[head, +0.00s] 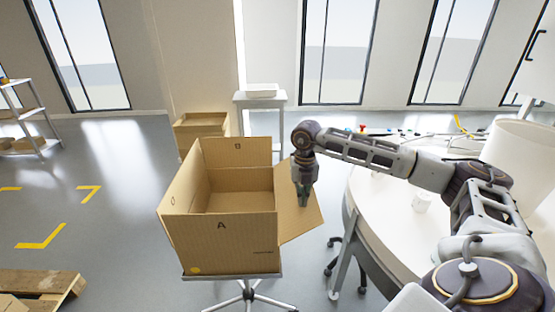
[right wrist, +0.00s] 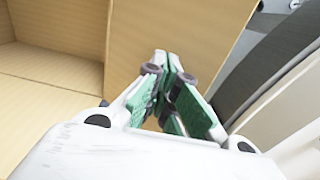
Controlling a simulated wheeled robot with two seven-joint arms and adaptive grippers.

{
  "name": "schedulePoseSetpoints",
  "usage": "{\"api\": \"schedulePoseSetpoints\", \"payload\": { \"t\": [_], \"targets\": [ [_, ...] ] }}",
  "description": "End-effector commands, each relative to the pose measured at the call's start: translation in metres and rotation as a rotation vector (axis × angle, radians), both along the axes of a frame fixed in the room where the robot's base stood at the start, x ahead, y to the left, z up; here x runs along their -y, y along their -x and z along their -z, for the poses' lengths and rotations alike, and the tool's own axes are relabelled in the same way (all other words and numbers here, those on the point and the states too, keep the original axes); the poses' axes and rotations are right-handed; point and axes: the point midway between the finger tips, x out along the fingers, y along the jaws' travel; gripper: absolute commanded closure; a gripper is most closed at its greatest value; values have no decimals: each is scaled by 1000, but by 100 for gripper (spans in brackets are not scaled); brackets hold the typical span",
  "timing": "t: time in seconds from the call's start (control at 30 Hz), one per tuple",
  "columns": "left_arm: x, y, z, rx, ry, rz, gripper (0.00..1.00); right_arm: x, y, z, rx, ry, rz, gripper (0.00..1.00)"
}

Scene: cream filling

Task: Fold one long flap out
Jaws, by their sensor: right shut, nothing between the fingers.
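An open cardboard box (head: 225,245) stands on a wheeled stand. Its back flap, marked B (head: 237,150), stands up, and its left flap, marked C (head: 180,190), also stands up and leans outward. The right flap (head: 300,222) slants outward and down. The front panel is marked A; I cannot tell whether it is a hanging flap or the wall. My right gripper (head: 304,196) is shut and empty, pointing down at the right flap. In the right wrist view its green-padded fingertips (right wrist: 170,75) are in front of a cardboard panel (right wrist: 165,35); contact is unclear. My left gripper is out of view.
Another carton (head: 200,125) and a small white table (head: 260,100) are behind. A wooden pallet (head: 40,285) lies at front left.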

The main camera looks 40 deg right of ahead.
Motion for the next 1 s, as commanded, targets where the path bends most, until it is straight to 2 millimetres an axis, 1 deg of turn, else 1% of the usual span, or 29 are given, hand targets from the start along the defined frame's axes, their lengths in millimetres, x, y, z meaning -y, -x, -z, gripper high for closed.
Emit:
{"api": "schedulePoseSetpoints", "payload": {
  "t": [0.03,0.47,1.0],
  "targets": [
    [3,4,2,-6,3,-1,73,1,1,2,0,0,0,100],
    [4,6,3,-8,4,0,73,2,1,2,0,0,0,100],
    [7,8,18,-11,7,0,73,12,7,20,-1,1,-1,100]
  ]
}}
